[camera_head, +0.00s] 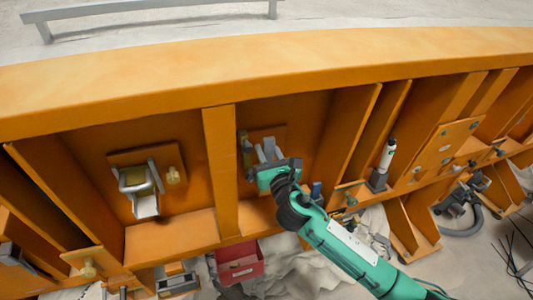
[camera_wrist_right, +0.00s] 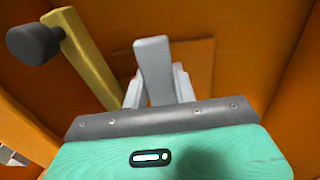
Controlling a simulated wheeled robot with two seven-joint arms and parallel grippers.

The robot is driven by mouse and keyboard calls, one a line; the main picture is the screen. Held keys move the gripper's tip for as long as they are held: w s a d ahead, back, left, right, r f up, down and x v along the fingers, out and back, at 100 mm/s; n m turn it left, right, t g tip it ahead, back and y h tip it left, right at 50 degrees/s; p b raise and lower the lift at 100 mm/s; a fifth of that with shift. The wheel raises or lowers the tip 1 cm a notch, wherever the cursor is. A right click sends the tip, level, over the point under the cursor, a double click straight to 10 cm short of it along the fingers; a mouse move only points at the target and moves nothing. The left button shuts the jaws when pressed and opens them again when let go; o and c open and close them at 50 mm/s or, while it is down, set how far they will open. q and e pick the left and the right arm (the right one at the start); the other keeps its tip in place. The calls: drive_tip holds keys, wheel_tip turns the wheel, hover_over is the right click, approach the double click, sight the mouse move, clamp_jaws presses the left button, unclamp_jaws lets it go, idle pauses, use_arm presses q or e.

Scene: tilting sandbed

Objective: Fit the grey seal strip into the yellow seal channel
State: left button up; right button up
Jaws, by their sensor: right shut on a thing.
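My right gripper (camera_head: 268,158) reaches into the middle bay of the orange frame, in front of a small orange plate. It is shut on a pale grey bar, which looks like the grey seal strip (camera_wrist_right: 153,72); the bar stands up between the fingers in the right wrist view. The gripper's body hides the lower end of the bar. A yellow bar (camera_wrist_right: 90,62) with a dark round knob stands to its left, apart from it. It also shows in the head view (camera_head: 246,152). I cannot tell whether this is the yellow seal channel. My left gripper is not in view.
A grey clamp loop (camera_head: 138,181) with a yellow knob (camera_head: 173,175) sits in the left bay. A white-and-black cylinder (camera_head: 387,156) stands right of my arm. A red bin (camera_head: 239,263) lies below. Orange ribs (camera_head: 221,170) wall off the bays.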

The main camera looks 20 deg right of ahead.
sight(269, 160)
drive_tip(key=shift+a+r, duration=0.1)
drive_tip(key=shift+a, duration=0.05)
drive_tip(key=shift+d, duration=0.65)
drive_tip(key=shift+a, duration=0.15)
drive_tip(key=shift+a+p, duration=0.15)
drive_tip(key=shift+p, duration=0.15)
drive_tip(key=shift+f+b, duration=0.45)
drive_tip(key=shift+f, duration=0.25)
drive_tip(key=shift+w+f, duration=0.15)
drive_tip(key=shift+f, duration=0.25)
drive_tip(key=shift+w+f+b, duration=0.15)
drive_tip(key=shift+f+b, duration=0.55)
drive_tip(key=shift+f, duration=0.3)
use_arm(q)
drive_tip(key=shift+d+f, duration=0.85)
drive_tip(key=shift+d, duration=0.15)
use_arm(e)
drive_tip(key=shift+w+f, duration=0.1)
drive_tip(key=shift+f, duration=0.1)
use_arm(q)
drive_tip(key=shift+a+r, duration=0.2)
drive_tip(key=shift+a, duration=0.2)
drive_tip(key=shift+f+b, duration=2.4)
use_arm(e)
drive_tip(key=shift+w+f, duration=0.2)
drive_tip(key=shift+f, duration=0.9)
drive_tip(key=shift+w+f, duration=0.15)
drive_tip(key=shift+f, duration=1)
drive_tip(key=shift+w+f, duration=0.2)
drive_tip(key=shift+f, duration=0.9)
